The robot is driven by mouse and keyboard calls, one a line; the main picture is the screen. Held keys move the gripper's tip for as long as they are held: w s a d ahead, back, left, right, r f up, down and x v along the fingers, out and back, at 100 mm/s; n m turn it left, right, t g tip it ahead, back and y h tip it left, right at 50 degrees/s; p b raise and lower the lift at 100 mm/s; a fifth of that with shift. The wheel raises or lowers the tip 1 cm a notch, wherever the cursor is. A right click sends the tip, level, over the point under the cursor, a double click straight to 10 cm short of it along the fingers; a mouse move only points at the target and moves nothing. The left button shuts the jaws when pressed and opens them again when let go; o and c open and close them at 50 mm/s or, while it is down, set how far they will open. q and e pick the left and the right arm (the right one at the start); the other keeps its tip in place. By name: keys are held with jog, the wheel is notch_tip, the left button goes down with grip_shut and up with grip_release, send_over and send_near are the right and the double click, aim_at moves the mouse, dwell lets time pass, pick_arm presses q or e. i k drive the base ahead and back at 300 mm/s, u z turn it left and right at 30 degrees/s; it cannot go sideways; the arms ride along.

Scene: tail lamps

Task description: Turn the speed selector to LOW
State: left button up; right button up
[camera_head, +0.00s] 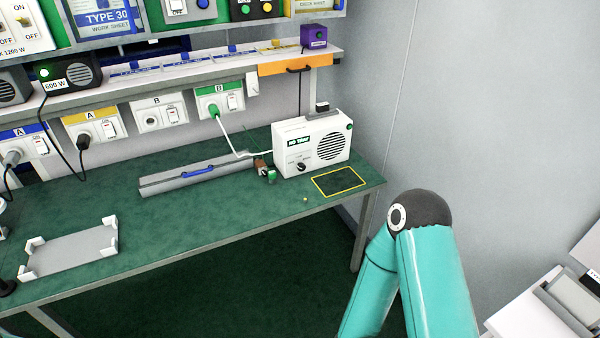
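A white box-shaped unit (345,140) stands at the back right of the green bench. A small dark knob, the likely speed selector (301,166), sits low on the left of its front face, under a dark label. Small lettering surrounds the knob, but I cannot read it or tell which way the knob points. A round speaker-like grille (331,147) is to the right of the knob. My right arm shows as a bent teal link at the lower right, well apart from the unit. Neither of my grippers is in view.
A grey case with a blue handle (197,172) lies left of the unit. A white cable (228,136) runs to a wall socket. A grey tray (72,250) sits at front left.

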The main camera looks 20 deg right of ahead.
aim_at(301, 166)
jog(key=z, duration=0.1)
jog(key=i, duration=0.9)
jog(key=u, duration=0.1)
